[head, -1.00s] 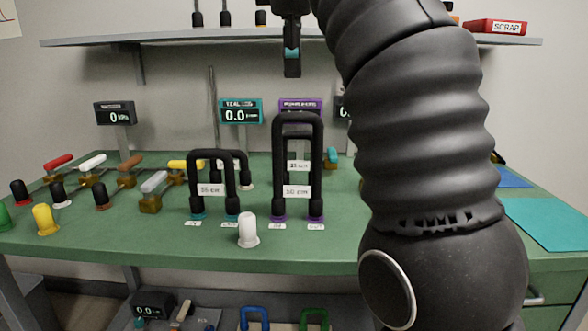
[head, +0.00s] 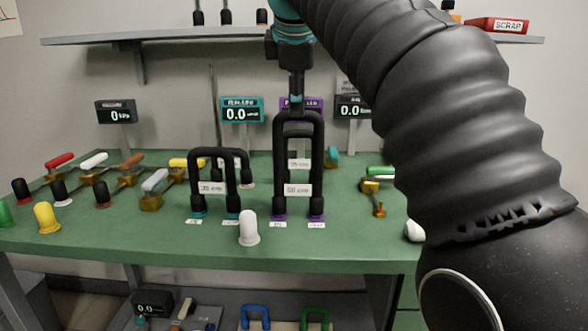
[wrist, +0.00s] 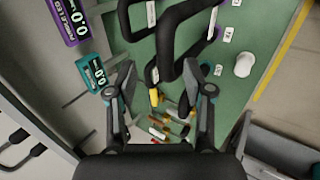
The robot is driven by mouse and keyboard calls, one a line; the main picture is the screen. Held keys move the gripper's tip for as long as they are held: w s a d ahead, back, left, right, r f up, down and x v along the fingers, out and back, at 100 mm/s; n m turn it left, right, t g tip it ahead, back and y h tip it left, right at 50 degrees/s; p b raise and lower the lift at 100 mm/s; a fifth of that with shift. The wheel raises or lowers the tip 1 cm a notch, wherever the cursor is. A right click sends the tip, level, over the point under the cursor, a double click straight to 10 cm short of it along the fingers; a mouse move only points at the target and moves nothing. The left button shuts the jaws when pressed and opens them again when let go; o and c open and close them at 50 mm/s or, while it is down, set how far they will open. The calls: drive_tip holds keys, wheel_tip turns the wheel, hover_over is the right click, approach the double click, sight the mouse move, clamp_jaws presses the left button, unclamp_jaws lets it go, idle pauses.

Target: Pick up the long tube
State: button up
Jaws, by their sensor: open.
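The long tube (head: 319,150) is a tall black inverted U with a white label, standing upright on purple-ringed fittings at the middle of the green bench. Another black tube arch shows just behind it. Shorter black tubes (head: 194,172) on teal-ringed fittings stand to its left. My gripper (head: 297,102) is directly above the long tube's top bend, very close to it; contact cannot be told in the head view. In the wrist view my gripper (wrist: 160,80) has its fingers spread apart with nothing held. Black tubes (wrist: 180,45) lie just beyond the fingertips there.
Small displays (head: 241,110) stand behind the tubes. Several coloured-handle valves (head: 155,182) fill the bench's left side. A white cap (head: 249,228) sits in front. A shelf (head: 150,38) runs along the wall behind. Green-handled valves (head: 379,185) stand at right.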

drive_tip(key=x, duration=0.2)
drive_tip(key=b+x, duration=0.1)
drive_tip(key=x, duration=0.2)
drive_tip(key=shift+s+a+f, duration=0.2)
drive_tip(key=shift+s, duration=0.05)
clamp_jaws()
